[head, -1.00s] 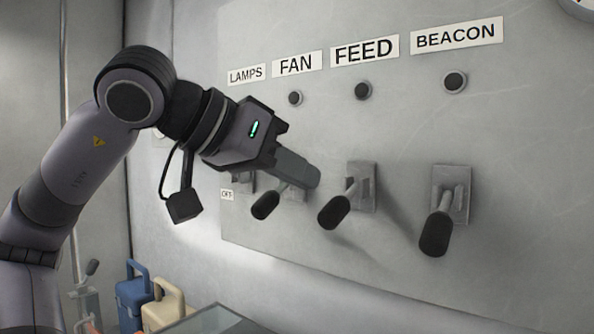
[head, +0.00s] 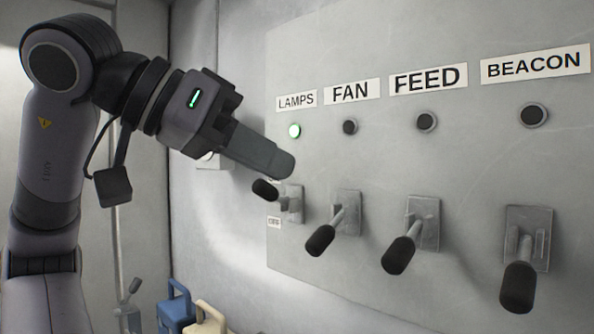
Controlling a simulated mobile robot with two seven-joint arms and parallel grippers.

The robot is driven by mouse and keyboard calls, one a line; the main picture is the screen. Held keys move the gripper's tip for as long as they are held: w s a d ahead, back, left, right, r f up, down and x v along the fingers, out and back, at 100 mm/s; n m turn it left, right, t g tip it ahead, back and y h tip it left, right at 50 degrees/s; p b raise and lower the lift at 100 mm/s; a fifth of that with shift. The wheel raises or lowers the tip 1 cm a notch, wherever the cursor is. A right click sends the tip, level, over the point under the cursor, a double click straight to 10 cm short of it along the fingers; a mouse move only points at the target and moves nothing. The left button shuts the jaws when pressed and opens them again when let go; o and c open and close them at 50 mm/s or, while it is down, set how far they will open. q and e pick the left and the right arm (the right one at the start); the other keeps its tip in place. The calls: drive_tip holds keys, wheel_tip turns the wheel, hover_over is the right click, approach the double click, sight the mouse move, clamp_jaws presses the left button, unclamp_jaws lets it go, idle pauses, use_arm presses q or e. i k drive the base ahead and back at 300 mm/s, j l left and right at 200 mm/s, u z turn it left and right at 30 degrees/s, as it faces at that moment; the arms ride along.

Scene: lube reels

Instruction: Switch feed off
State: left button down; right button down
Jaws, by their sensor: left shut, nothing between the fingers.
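The FEED label (head: 428,79) is on the wall panel, above a dark round lamp (head: 427,121). Below it, the FEED lever (head: 403,255) has a black handle that slants down and out from its plate. My left gripper (head: 288,165) is shut and empty, left of the FEED lever and higher. Its fingertips appear in front of the panel between the LAMPS lamp (head: 294,130) and the LAMPS lever (head: 265,190); I cannot tell whether they touch that lever. My right gripper is not in view.
The FAN lever (head: 320,240) and BEACON lever (head: 518,287) slant down beside the FEED lever, under dark lamps. Blue (head: 174,307) and cream (head: 207,318) cans stand low at left.

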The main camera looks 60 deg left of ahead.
sight(396, 258)
drive_tip(key=k, duration=1)
